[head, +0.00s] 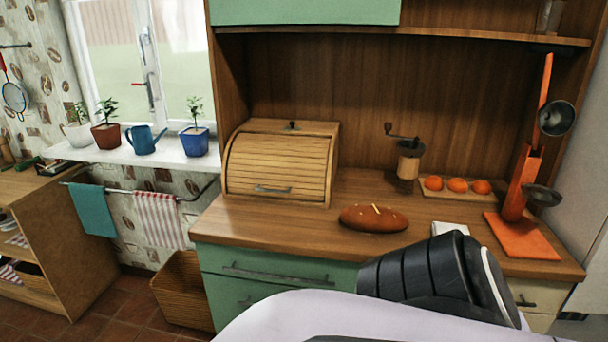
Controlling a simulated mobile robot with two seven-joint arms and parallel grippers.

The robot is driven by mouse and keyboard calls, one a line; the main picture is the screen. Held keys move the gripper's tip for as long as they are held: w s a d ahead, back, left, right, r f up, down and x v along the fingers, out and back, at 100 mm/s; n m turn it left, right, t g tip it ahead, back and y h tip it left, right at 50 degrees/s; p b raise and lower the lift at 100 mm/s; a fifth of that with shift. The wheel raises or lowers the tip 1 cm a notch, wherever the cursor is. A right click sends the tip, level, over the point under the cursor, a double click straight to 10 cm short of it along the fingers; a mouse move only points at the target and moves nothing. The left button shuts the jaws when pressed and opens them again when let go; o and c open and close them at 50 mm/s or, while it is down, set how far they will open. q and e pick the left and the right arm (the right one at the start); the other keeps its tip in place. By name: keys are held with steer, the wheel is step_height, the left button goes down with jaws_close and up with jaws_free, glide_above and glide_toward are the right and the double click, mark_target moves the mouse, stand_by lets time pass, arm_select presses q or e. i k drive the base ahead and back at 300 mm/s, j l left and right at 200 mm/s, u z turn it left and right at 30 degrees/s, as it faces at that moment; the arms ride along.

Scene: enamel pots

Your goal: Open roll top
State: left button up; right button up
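The roll top is the slatted wooden front of a bread box (281,161) on the counter's left end. The slatted cover (278,163) is down and the box looks closed. A metal handle (273,189) sits low on the cover, and a small dark knob (292,125) is on top. A dark ribbed part of my arm with a pale cover fills the bottom right, well apart from the box. Neither of my grippers shows, so their state is hidden.
A bread loaf (373,218) lies right of the box on the wooden counter (290,225). The counter before the box is clear.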

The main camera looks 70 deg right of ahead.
mark_target(267, 151)
steer(key=z, duration=2.05)
